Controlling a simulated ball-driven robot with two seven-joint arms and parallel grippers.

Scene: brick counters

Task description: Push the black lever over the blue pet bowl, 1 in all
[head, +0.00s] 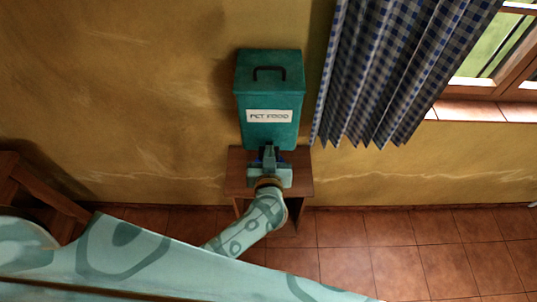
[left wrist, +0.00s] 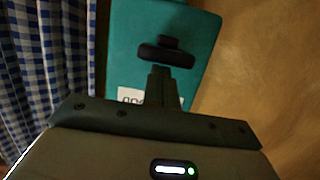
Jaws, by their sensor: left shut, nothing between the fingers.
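The teal pet food dispenser (head: 270,105) stands against the wall on a small wooden table (head: 237,180). The black lever (left wrist: 167,50) shows low on its front in the left wrist view, which looks upside down. My left gripper (head: 269,150) is at the dispenser's lower front, shut and empty. In the left wrist view its fingertips (left wrist: 160,70) end right at the lever's edge; I cannot tell whether they touch it. The blue pet bowl is mostly hidden behind my gripper in the head view; only dark blue bits show there. My right gripper is not in view.
A blue checked curtain (head: 385,75) hangs close to the dispenser's right, by the window. A wooden chair (head: 50,190) stands at the left. The tiled floor (head: 420,235) is clear to the right of the table. A black handle (head: 269,70) is on the dispenser's lid.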

